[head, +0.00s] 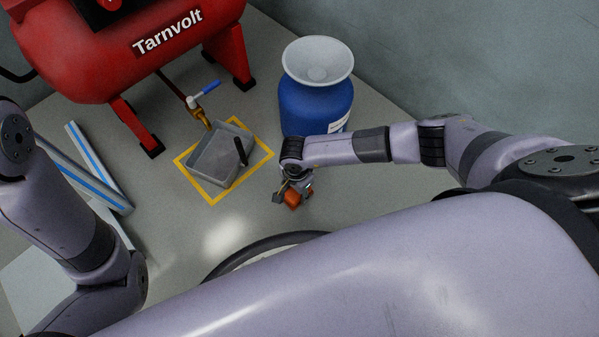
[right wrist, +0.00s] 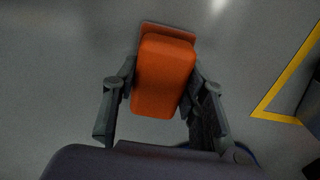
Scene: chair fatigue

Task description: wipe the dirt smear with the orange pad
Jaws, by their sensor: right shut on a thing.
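The orange pad (head: 292,199) is in my right gripper (head: 294,189), in front of the blue drum in the head view. In the right wrist view the pad (right wrist: 164,76) is a rounded orange block with a darker reddish edge at its far end. The fingers of my right gripper (right wrist: 160,88) are on either side of it, shut on it. Grey floor shows beyond the pad; I cannot tell its height above the floor. I cannot make out a dirt smear in either view. My left arm shows at the left, but its gripper is out of view.
A grey tray (head: 209,160) with a dark upright piece stands inside a yellow floor outline (head: 208,198), under the brass tap (head: 196,108) of a red Tarnvolt tank (head: 90,62). A blue drum (head: 312,108) with a pale funnel (head: 318,62) stands behind my right gripper. Open floor lies between.

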